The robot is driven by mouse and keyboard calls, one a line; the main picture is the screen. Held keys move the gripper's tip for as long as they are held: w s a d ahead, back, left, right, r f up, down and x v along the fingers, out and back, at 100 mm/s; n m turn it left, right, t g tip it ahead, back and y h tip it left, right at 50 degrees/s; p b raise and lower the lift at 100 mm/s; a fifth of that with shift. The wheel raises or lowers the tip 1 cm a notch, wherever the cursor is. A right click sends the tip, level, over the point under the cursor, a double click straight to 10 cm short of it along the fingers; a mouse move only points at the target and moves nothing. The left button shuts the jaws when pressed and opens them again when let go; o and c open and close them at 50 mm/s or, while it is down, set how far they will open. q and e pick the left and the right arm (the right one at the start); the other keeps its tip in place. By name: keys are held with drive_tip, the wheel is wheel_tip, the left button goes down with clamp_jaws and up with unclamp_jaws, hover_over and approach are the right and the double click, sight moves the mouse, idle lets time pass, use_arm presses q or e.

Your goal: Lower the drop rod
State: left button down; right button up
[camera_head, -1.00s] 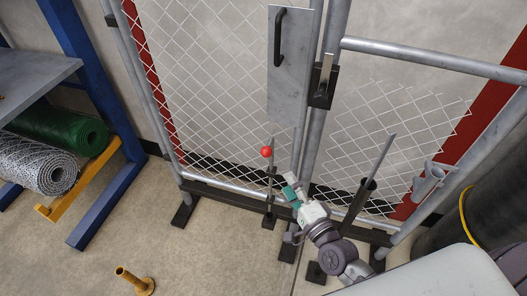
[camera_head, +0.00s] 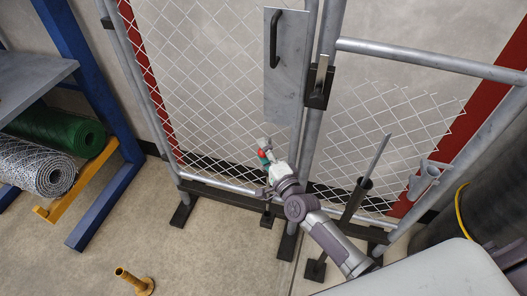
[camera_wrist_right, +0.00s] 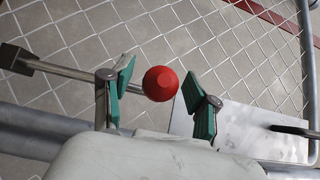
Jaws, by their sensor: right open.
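The drop rod's red ball knob (camera_head: 262,154) shows low on the gate, mostly covered by my right gripper (camera_head: 266,152). In the right wrist view the red knob (camera_wrist_right: 161,83) sits between the two green-padded fingers of my right gripper (camera_wrist_right: 160,95). The fingers are open, and a gap shows on the knob's right side. The grey rod (camera_wrist_right: 70,69) runs from the knob behind the left finger to a dark block at the left. In the head view my gripper and arm hide most of the rod. My left gripper is not in view.
The chain-link gate (camera_head: 200,90) stands behind my gripper, with a latch plate (camera_head: 287,75) above. A leaning bar in a dark tube (camera_head: 360,190) stands to the right. A brass floor piece (camera_head: 135,282) lies front left. Rolled mesh (camera_head: 45,165) rests on a rack at left.

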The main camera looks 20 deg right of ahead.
clamp_jaws()
idle(0.3)
wheel_tip(320, 180, down, 8)
drive_tip(key=b, duration=0.7)
drive_tip(key=shift+s+f+b, duration=0.15)
drive_tip(key=shift+f+b, duration=0.1)
drive_tip(key=shift+b, duration=0.1)
drive_tip(key=shift+f, duration=0.1)
